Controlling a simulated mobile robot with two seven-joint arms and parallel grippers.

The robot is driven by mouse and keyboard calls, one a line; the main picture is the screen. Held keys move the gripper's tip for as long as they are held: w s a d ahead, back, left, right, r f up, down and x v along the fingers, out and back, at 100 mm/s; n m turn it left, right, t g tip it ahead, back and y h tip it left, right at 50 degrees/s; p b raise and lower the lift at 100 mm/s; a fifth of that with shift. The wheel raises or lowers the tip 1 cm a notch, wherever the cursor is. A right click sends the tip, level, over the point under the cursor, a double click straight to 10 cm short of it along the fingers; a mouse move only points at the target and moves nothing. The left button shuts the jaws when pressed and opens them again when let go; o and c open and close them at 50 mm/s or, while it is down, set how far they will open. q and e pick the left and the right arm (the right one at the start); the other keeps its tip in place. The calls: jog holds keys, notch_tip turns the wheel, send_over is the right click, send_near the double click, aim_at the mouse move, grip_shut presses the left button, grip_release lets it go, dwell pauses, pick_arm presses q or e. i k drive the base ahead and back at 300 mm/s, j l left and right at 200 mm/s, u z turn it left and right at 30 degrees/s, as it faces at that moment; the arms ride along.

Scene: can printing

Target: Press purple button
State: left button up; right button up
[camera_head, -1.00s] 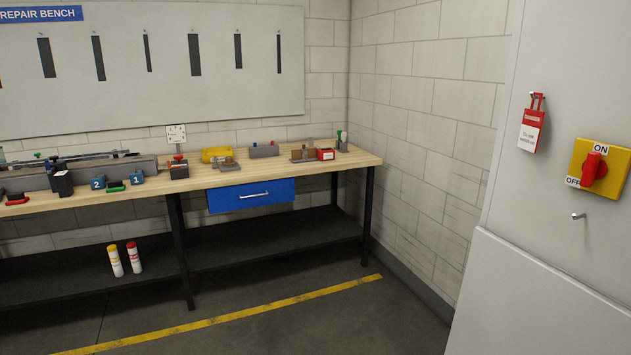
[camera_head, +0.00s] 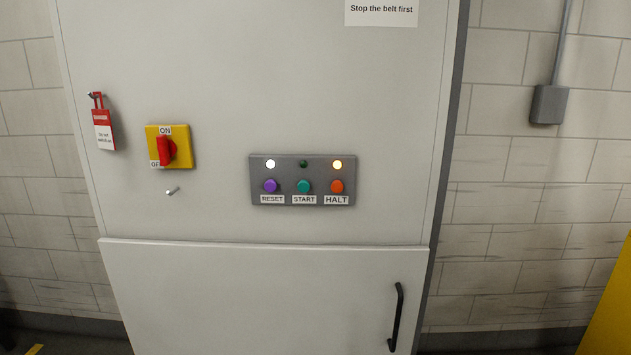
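The purple button (camera_head: 270,186) is at the left end of the lower row on a grey control panel (camera_head: 326,170), above a label reading RESET. The panel is mounted on a light grey cabinet (camera_head: 250,90). A teal button (camera_head: 304,186) labelled START and an orange button (camera_head: 337,187) labelled HALT sit to its right. Above them, a white lamp (camera_head: 270,164) and a yellowish lamp (camera_head: 337,164) are lit, and the green lamp (camera_head: 304,163) between them is dark. Neither of my grippers is in view.
A yellow switch box with a red rotary handle (camera_head: 166,150), a red tag (camera_head: 103,126) and a small peg (camera_head: 173,191) are left of the panel. A black door handle (camera_head: 396,316) is at lower right. A sign (camera_head: 381,10) reads "Stop the belt first".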

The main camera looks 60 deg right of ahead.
aim_at(270, 185)
jog(key=z, duration=1.85)
